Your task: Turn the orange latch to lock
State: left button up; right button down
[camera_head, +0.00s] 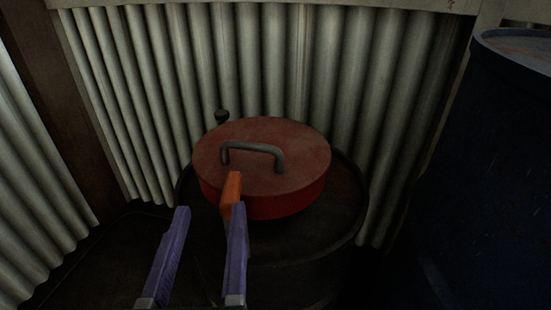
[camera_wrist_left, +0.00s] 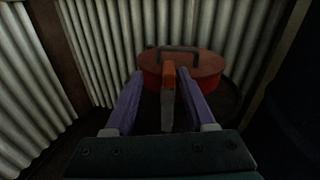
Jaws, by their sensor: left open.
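The orange latch (camera_head: 231,190) stands upright at the front edge of a round red lid (camera_head: 305,158), which has a grey handle (camera_head: 254,150) on top. My left gripper (camera_head: 211,210) is open, with its two purple fingers pointing at the lid. In the head view its right finger overlaps the lower part of the latch. In the left wrist view the latch (camera_wrist_left: 168,80) appears between the open fingers (camera_wrist_left: 168,82), with a greyish lower part hanging below the orange. I cannot tell whether a finger touches it. My right gripper is not in view.
The red lid sits on a dark drum (camera_head: 300,250). Corrugated metal walls (camera_head: 340,70) stand close behind and at the left, with a brown post (camera_head: 50,100) in the corner. A large dark blue barrel (camera_head: 490,170) fills the right side.

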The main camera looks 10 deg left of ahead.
aim_at(232, 186)
pick_arm(q)
jog(key=shift+w+d+f+m+t+h+b, duration=0.15)
jog(key=shift+d+f+m+b, duration=0.15)
jog(key=shift+f, duration=0.2)
jog(key=shift+d+f+m+t+h+b, duration=0.15)
jog(key=shift+d+f+m, duration=0.15)
jog(key=shift+f, duration=0.15)
jog(key=b+x, duration=0.1)
jog(key=x, duration=0.9)
jog(key=shift+r, duration=0.1)
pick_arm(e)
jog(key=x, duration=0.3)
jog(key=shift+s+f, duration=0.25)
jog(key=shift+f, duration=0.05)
pick_arm(q)
grip_shut()
